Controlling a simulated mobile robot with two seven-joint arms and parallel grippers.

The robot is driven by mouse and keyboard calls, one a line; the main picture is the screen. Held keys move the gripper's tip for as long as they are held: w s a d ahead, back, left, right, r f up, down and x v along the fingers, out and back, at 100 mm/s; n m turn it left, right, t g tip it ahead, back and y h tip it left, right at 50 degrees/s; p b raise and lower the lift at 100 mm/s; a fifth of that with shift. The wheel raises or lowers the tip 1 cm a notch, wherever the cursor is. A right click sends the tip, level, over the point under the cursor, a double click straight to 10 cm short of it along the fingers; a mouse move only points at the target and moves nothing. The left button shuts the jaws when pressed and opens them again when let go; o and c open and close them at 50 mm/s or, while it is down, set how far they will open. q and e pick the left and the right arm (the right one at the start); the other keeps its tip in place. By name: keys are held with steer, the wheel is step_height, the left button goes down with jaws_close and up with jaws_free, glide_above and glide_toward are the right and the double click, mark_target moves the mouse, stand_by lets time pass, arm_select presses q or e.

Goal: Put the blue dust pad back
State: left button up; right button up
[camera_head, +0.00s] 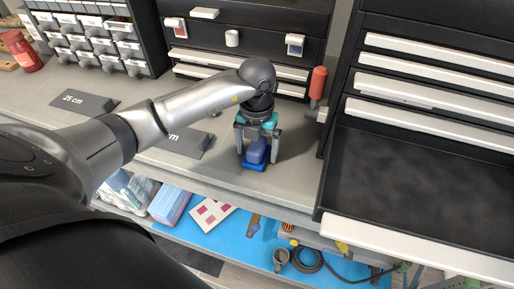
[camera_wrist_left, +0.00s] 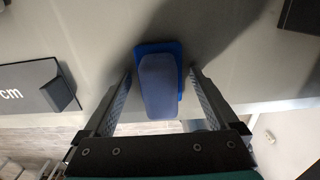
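The blue dust pad (camera_head: 256,153) rests on the grey worktop near its front edge, with a lighter blue block-like top on a darker blue base. My left gripper (camera_head: 259,148) is above it, pointing down, with one finger on each side of the pad. In the left wrist view the pad (camera_wrist_left: 160,85) lies between the fingers (camera_wrist_left: 160,78). A gap shows on both sides, so the gripper is open and not closed on the pad. My right gripper is not in view.
An open dark drawer (camera_head: 420,185) at the right is empty. A red-handled tool (camera_head: 318,84) stands behind the gripper to the right. Dark label plates (camera_head: 84,102) lie on the worktop (camera_head: 215,185). Small-parts bins (camera_head: 95,45) stand back left. A lower blue shelf (camera_head: 235,228) holds several items.

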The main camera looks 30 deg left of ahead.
mark_target(257, 143)
arm_select(q)
step_height(257, 143, up, 12)
steer(key=shift+r, duration=0.2)
stand_by(0.5)
stand_by(0.4)
